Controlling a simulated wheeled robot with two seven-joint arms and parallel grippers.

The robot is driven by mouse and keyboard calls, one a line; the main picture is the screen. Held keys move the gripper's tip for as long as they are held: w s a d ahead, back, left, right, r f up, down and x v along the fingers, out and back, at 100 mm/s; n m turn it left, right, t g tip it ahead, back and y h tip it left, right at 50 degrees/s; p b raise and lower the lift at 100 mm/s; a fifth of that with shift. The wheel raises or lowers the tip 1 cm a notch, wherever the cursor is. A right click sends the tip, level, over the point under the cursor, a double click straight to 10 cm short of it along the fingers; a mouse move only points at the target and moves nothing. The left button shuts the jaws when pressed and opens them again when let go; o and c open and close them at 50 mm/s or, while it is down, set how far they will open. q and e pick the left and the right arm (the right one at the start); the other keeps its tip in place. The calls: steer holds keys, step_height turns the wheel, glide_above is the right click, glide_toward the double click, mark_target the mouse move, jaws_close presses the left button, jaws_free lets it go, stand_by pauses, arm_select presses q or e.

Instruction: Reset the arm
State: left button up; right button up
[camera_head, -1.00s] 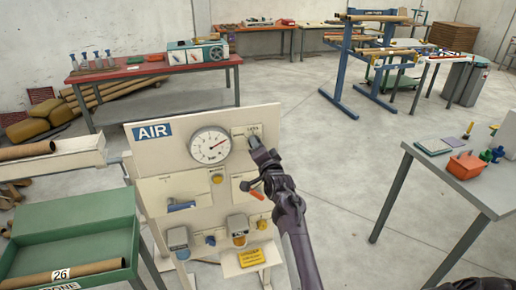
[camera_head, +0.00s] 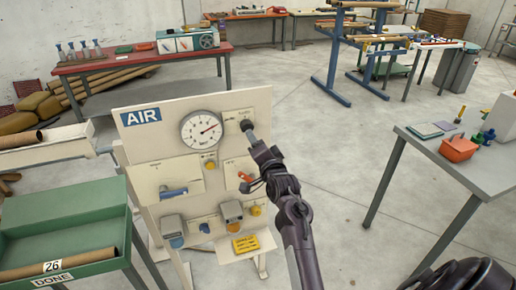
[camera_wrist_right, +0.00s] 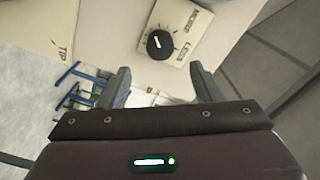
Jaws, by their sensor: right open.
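The white air panel (camera_head: 130,150) stands left of centre in the head view, with a round gauge (camera_head: 201,130). A dark round knob (camera_head: 246,125) sits on its upper right. In the right wrist view the knob (camera_wrist_right: 159,45) has a white pointer mark and a scale plate around it. My right gripper (camera_head: 255,143) is just below and in front of the knob in the head view. In the right wrist view the gripper (camera_wrist_right: 160,74) is open and empty, its fingertips short of the knob, one on each side. My left gripper is not in view.
A lever with an orange end (camera_head: 245,177) and a yellow button (camera_head: 255,210) are near my right arm on the panel. A green tray (camera_head: 65,220) is at left. A grey table (camera_head: 440,165) is at right. The floor between panel and table is clear.

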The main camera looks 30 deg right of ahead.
steer(key=shift+s, duration=0.3)
